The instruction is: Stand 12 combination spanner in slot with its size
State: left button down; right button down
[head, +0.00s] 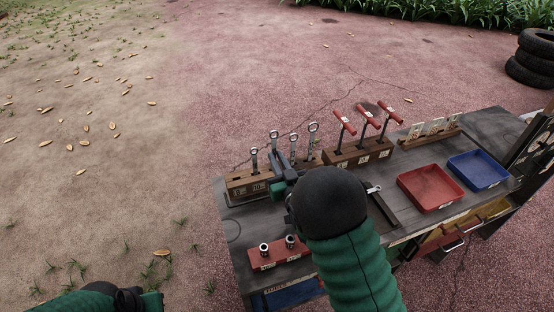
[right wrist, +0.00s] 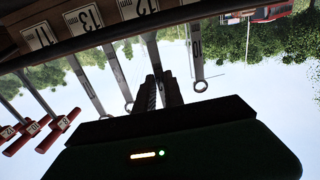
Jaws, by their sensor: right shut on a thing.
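My right gripper (head: 276,164) is shut on a steel spanner (head: 274,138) at the wooden rack (head: 238,187). The spanner is upright, ring end up. The right wrist view is upside down; there the gripper (right wrist: 159,90) holds the spanner (right wrist: 153,52) by its shaft, in line with the 12 label (right wrist: 137,6). The rack edge hides its lower end, so I cannot tell how deep it sits. Other spanners stand beside it, one marked 10 (right wrist: 197,52). Of my left arm, only a part with the gripper's base (head: 145,300) shows at the bottom left; its fingers are out of frame.
Red T-handles (head: 368,116) stand in a wooden block right of the rack. A red tray (head: 428,186) and a blue tray (head: 480,170) lie further right. A red socket holder (head: 266,258) is at the near left. My right forearm covers the cart's middle.

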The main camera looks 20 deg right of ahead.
jog(key=shift+f+b, duration=1.3)
jog(key=shift+f, duration=0.25)
jog(key=c, duration=1.4)
grip_release()
jog(key=shift+o, duration=0.2)
jog(key=shift+r, duration=0.1)
